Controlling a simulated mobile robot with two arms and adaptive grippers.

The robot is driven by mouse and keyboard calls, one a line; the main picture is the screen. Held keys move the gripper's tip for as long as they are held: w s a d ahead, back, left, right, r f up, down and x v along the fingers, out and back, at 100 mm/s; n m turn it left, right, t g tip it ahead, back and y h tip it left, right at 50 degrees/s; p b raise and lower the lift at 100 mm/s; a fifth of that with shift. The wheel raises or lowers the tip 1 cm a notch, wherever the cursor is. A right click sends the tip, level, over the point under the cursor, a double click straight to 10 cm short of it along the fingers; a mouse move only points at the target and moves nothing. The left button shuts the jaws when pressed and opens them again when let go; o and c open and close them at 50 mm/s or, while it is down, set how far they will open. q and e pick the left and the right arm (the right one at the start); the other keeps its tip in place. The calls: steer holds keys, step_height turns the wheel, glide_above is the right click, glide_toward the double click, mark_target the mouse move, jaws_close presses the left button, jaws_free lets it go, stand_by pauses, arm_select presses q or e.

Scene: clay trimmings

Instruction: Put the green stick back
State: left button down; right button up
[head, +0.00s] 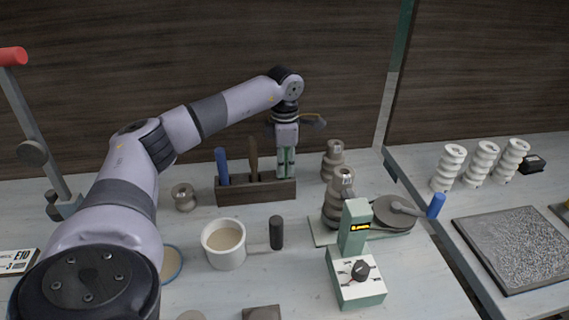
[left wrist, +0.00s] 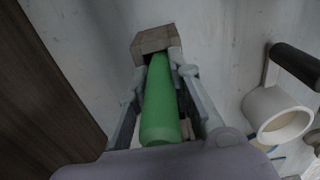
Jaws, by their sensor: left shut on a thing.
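My left gripper (head: 286,165) points down at the right end of a dark wooden rack (head: 240,191) and is shut on the green stick. In the left wrist view the green stick (left wrist: 160,105) lies between the fingers (left wrist: 160,92), its far end at the wooden rack (left wrist: 151,41). I cannot tell how deep the stick's lower end sits in the rack. In the head view the fingers mostly hide the stick. A blue stick (head: 222,167) and a brown stick (head: 253,161) stand upright in the rack. My right gripper is not in view.
A white mug (head: 222,245) with a dark handle stands in front of the rack. A small clay pot (head: 184,197) is to its left. A dark wall (head: 180,70) rises behind.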

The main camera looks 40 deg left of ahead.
arm_select(q)
steer(key=c, duration=1.4)
jaws_free()
steer(key=shift+c, duration=0.2)
step_height(320, 180, up, 12)
steer(key=shift+b, duration=0.35)
